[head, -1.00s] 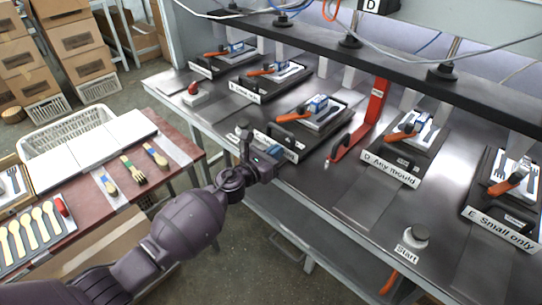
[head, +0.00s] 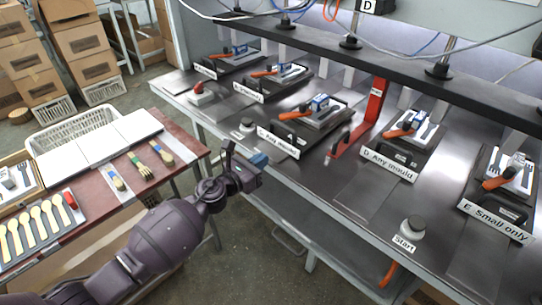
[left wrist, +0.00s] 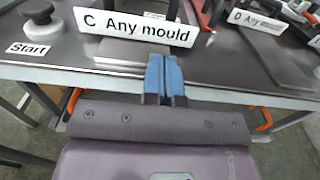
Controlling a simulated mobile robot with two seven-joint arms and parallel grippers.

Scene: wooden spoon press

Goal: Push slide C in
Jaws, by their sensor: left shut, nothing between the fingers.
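Slide C (head: 322,120) is a dark slide on the steel bench with a black handle, an orange-handled clamp and a blue-and-white mould. Its white front label "C Any mould" (head: 278,141) faces me and also shows in the left wrist view (left wrist: 135,27). A short strip of track (left wrist: 130,56) shows between the label and the bench edge. My left gripper (head: 260,160) is at the bench's front edge, before the label and apart from it. Its blue fingertips (left wrist: 165,73) are together and empty, pointing toward the label. My right gripper is not in view.
A start button (head: 246,126) stands left of slide C, and a red lever (head: 340,145) stands to its right. Slide D (head: 390,150) and slide E (head: 497,210) are farther right. A red-topped table (head: 95,190) with wooden cutlery stands at the left.

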